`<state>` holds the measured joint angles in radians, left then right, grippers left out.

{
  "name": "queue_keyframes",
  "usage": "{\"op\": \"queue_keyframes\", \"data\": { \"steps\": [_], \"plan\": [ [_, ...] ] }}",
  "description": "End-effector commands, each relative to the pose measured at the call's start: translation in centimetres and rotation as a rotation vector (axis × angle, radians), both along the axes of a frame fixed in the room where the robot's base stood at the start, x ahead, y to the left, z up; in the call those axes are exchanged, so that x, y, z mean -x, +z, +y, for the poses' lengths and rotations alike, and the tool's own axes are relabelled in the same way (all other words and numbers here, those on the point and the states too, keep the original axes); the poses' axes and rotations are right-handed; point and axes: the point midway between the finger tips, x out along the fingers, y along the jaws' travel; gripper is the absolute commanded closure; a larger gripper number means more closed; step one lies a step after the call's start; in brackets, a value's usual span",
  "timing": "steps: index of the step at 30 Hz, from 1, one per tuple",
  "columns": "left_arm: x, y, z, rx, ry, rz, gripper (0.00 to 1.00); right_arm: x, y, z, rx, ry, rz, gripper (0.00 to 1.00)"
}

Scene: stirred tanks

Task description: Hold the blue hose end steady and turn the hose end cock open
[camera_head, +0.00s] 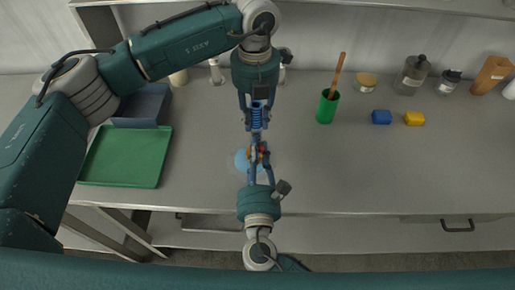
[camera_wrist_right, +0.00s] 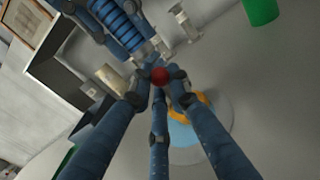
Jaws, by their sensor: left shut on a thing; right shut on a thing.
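My left gripper (camera_head: 257,124) reaches down from the top of the head view and is shut on the blue hose end (camera_head: 257,112), a ribbed blue piece between its fingers. The hose end also shows at the top left of the right wrist view (camera_wrist_right: 122,20). My right gripper (camera_head: 259,152) comes up from the bottom, its fingertips just below the left gripper's. It is shut on the hose end cock, whose red rounded part (camera_wrist_right: 159,76) shows between the fingertips in the right wrist view. The fingers hide most of the cock, so its angle cannot be told.
A light-blue round thing (camera_head: 241,161) lies on the bench under the right gripper. A green tray (camera_head: 125,158) is at left. A green cup (camera_head: 326,108), a blue block (camera_head: 381,117), a yellow block (camera_head: 414,119) and jars stand at right. The front right bench is clear.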

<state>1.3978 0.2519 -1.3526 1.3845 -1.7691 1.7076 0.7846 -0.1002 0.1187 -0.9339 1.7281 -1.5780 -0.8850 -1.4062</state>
Motion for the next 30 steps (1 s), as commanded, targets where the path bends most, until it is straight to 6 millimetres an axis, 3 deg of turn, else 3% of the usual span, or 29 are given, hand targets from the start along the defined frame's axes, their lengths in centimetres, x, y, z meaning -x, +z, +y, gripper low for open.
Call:
{"op": "queue_keyframes", "data": {
  "steps": [7, 16, 17, 20, 30],
  "plan": [
    [-0.02, 0.00, 0.02, 0.000, 0.000, 0.000, 1.00, 0.04, 0.06, 0.79, 0.161, 0.002, -0.010, 1.00],
    [-0.02, 0.00, -0.01, 0.000, 0.000, -0.001, 1.00, 0.05, 0.11, 0.88, 0.180, 0.003, -0.012, 1.00],
    [-0.02, 0.00, -0.02, 0.000, 0.000, -0.001, 1.00, 0.05, 0.11, 0.89, 0.180, 0.003, -0.012, 0.80],
    [-0.02, 0.00, -0.02, 0.000, 0.000, -0.001, 1.00, 0.05, 0.11, 0.88, 0.179, 0.003, -0.012, 0.62],
    [-0.01, 0.01, 0.00, 0.000, 0.000, 0.000, 1.00, 0.42, 0.01, 0.83, 0.179, 0.002, -0.010, 0.62]
  ]
}}
